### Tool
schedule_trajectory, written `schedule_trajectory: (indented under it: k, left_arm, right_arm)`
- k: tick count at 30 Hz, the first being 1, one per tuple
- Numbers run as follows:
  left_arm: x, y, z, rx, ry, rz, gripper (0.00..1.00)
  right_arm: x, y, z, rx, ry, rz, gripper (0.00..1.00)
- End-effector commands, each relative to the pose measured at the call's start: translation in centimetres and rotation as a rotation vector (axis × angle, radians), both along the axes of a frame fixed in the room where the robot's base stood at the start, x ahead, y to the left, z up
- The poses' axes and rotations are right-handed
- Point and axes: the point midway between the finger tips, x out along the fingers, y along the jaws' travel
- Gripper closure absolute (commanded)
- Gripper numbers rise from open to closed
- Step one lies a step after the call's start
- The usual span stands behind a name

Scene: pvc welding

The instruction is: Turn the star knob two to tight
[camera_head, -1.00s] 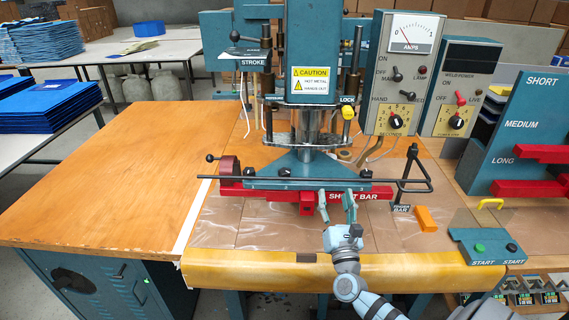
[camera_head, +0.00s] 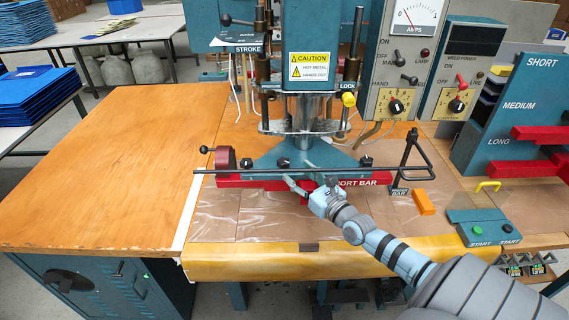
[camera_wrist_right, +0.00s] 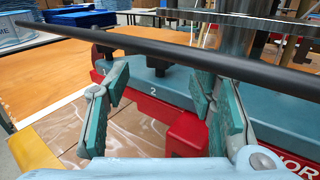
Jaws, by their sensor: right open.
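The dark star knob above the white number 2 (camera_wrist_right: 158,68) is partly hidden behind a long black bar in the right wrist view. In the head view, a black knob (camera_head: 283,162) that appears to be the same one sits on the teal base (camera_head: 262,161) of the press. My right gripper (camera_head: 300,177) is open in front of the base, just right of and below that knob. In the right wrist view its spread fingers (camera_wrist_right: 158,88) stand either side of the number 2, with nothing between them. My left gripper is out of view.
The long black bar (camera_head: 215,171) crosses in front of the knobs, close to my fingers. Below it is the red short bar (camera_head: 372,180). Other black knobs (camera_head: 366,161) sit along the base. An orange block (camera_head: 423,202) lies to the right; the wooden table (camera_head: 110,170) at left is clear.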

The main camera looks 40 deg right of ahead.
Motion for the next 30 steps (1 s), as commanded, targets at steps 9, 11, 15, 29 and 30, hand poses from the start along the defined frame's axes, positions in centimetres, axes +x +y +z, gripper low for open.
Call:
schedule_trajectory:
  k: [9, 11, 15, 29, 30]
  left_arm:
    - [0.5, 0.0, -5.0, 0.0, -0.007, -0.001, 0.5]
    - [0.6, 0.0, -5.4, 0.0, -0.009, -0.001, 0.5]
    - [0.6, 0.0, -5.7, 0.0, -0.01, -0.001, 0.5]
    - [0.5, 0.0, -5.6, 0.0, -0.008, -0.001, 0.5]
    - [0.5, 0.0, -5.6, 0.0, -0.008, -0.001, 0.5]
  right_arm:
    - [6.5, -0.6, -0.7, 0.0, -0.004, -0.004, 0.5]
    - [7.1, -0.6, -0.6, 0.0, -0.002, -0.005, 0.5]
    - [7.8, -0.7, -0.3, 0.0, 0.0, -0.004, 0.5]
    - [7.8, -0.7, 0.0, -0.001, -0.001, -0.005, 0.87]
    - [7.8, -0.7, 0.0, -0.001, -0.001, -0.005, 0.93]
